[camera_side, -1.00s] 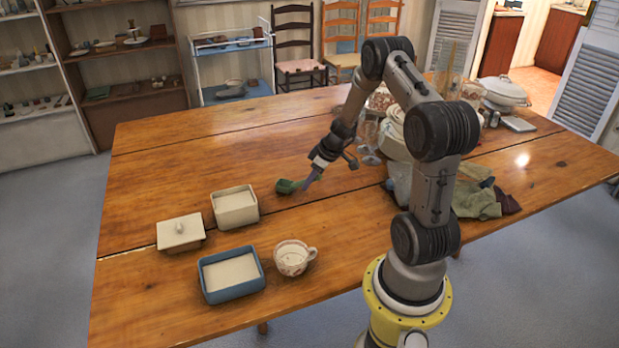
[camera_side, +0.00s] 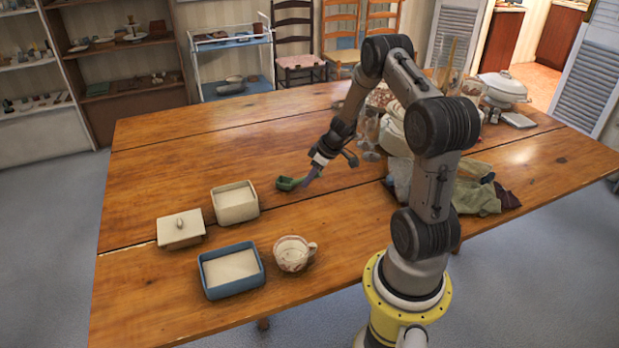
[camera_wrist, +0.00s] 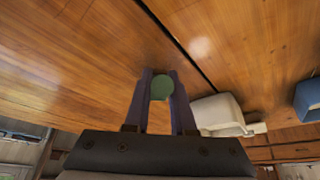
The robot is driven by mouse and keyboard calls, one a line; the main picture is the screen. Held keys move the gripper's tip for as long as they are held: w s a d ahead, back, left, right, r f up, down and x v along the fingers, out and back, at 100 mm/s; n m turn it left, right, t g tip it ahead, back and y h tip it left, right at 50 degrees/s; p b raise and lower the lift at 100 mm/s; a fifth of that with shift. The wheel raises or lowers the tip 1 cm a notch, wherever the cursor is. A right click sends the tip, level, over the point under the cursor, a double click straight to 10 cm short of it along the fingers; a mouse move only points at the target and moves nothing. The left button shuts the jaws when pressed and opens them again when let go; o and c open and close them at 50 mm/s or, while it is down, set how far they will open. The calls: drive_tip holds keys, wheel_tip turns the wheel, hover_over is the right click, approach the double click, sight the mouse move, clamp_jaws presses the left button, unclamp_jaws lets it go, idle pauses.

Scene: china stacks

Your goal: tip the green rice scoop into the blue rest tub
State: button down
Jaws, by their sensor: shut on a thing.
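The green scoop (camera_side: 287,183) is just left of my gripper (camera_side: 310,177) in the side view, over the middle of the table. My gripper is shut on the scoop. In the wrist view a round green part of the scoop (camera_wrist: 162,87) shows between the two fingers of my gripper (camera_wrist: 161,100). What lies in the scoop is too small to tell. The blue tub (camera_side: 205,281) stands at the front left with pale, level contents; a corner of it (camera_wrist: 308,98) shows at the right of the wrist view.
A cream tub (camera_side: 236,213) with pale contents stands behind the blue tub. A lidded cream box (camera_side: 180,238) is to its left. A patterned cup (camera_side: 291,256) stands right of the blue tub. Cloths (camera_side: 478,196) and crockery crowd the table's right side. The table's middle left is bare.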

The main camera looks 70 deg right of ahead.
drive_tip(key=c, duration=0.7)
unclamp_jaws()
drive_tip(key=shift+r, duration=0.1)
drive_tip(key=v, duration=1.3)
drive_tip(key=shift+s+r, duration=0.15)
drive_tip(key=shift+r, duration=0.15)
drive_tip(key=shift+a, duration=0.1)
